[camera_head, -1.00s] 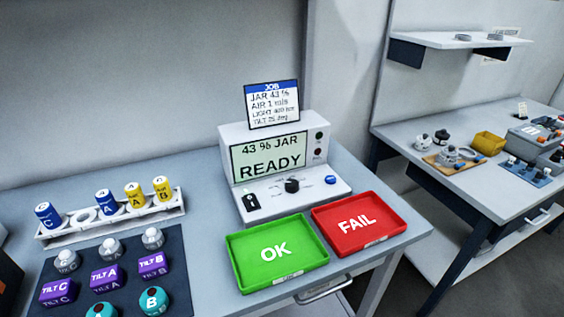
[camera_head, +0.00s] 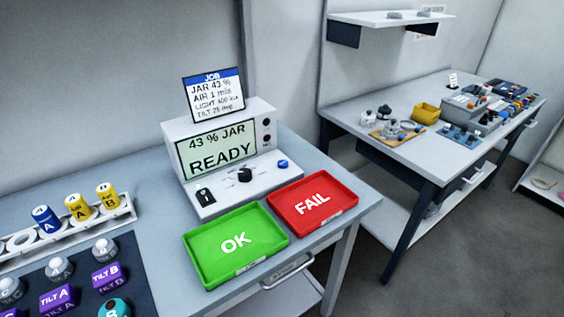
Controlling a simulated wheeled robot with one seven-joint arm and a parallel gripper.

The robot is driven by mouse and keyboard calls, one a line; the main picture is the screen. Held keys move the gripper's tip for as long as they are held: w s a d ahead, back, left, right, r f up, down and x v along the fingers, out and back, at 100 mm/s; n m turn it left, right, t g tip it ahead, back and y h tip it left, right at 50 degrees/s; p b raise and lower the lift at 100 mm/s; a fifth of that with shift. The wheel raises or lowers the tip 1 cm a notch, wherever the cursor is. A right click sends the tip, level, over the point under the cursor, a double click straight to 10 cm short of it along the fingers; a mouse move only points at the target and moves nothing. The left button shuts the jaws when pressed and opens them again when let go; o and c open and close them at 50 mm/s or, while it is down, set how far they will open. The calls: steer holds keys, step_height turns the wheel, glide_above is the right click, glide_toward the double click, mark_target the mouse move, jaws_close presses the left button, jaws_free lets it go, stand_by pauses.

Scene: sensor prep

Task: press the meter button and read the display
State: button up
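The meter (camera_head: 250,188) is a light grey box on the near table, behind the two trays. Its display (camera_head: 217,151) is lit green and reads "43 % JAR" and "READY". A blue button (camera_head: 282,164) sits at the right of its sloped front panel. A black knob (camera_head: 245,174) is in the middle of that panel, and a black piece with a white mark (camera_head: 205,195) is at its left. A job card (camera_head: 213,97) stands on top and reads "JAR 43 %", "AIR 1 m/s", a light line and a tilt line. My gripper is not in view.
A green OK tray (camera_head: 205,270) and a red FAIL tray (camera_head: 343,211) lie empty before the meter. A rack (camera_head: 122,215) with blue and yellow cylinders and a dark mat (camera_head: 135,261) with sensors are at left. A second table (camera_head: 440,150) stands at right, across a floor gap.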

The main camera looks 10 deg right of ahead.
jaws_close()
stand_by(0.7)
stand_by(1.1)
